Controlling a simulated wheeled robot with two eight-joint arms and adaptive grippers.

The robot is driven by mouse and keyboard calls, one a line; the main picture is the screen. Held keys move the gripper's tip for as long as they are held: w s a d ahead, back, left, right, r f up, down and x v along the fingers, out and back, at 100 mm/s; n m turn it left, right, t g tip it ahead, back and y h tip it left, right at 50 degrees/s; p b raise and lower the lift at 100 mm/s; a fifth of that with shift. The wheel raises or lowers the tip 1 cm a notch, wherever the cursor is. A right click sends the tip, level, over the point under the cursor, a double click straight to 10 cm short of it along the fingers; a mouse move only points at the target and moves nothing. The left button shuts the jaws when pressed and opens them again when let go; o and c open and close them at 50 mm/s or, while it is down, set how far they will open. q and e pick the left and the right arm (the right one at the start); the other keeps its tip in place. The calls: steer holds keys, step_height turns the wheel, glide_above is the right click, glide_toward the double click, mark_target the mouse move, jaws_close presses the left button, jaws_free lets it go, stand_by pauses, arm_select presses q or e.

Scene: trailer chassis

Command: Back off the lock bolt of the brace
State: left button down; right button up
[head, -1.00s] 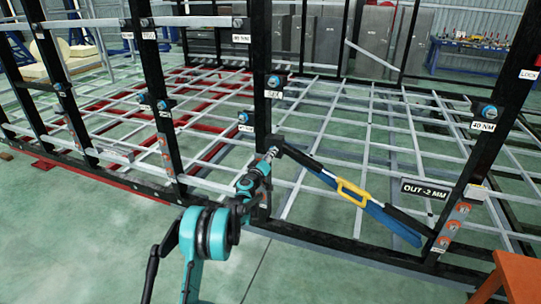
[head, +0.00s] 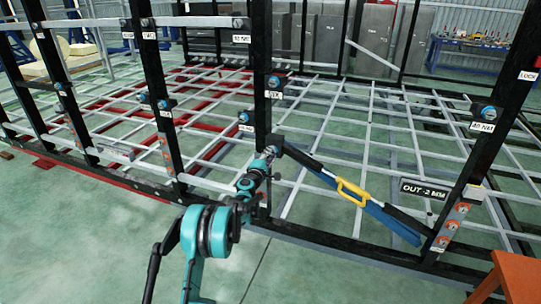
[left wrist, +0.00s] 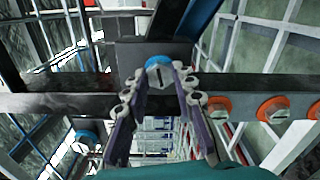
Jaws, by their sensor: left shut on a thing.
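The brace (head: 375,210) runs diagonally between two black posts, with a blue lower body, a yellow handle (head: 352,193) and dark ends. Its upper left end meets the middle post low down. My left gripper (head: 270,153) is at that upper end. In the left wrist view, a blue hex bolt head with a dark slot (left wrist: 160,70) sits on a dark block. The fingertips of my left gripper (left wrist: 159,86) are shut on this bolt. The gripper partly hides the bolt in the head view. My right gripper is not in view.
Orange-ringed bolts (left wrist: 273,109) line the bar right of the gripper. Black posts and a grid of grey bars surround the work. An orange surface (head: 515,278) stands at lower right.

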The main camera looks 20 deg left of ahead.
arm_select(q)
steer(key=n, duration=2.5)
steer(key=shift+p, duration=0.3)
steer(key=c, duration=1.2)
jaws_free()
steer(key=shift+w, duration=0.15)
steer(key=s, duration=1.2)
